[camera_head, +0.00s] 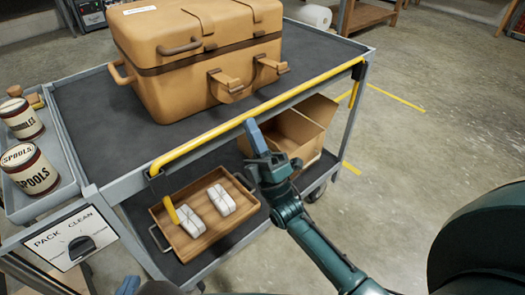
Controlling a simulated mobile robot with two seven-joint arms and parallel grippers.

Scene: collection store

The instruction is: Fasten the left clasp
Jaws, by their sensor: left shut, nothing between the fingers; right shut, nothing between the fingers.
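A tan case (180,92) with its lid down stands on the dark top of a trolley. The left clasp (226,84) is on its front face, with its lower part jutting outward; the right clasp (268,70) looks the same. My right gripper (253,132) is shut and empty, its blue fingers upright just in front of the trolley's yellow rail, below and right of the left clasp. My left gripper (128,286) shows only as blue fingertips at the bottom edge, shut and well away from the case; the rest is cut off.
The yellow rail (215,131) runs along the trolley's near edge. The lower shelf holds a wooden tray (183,252) with two white bundles and an open cardboard box (301,132). Spool tins (31,170) stand at left, above a Pack/Clean dial (81,246).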

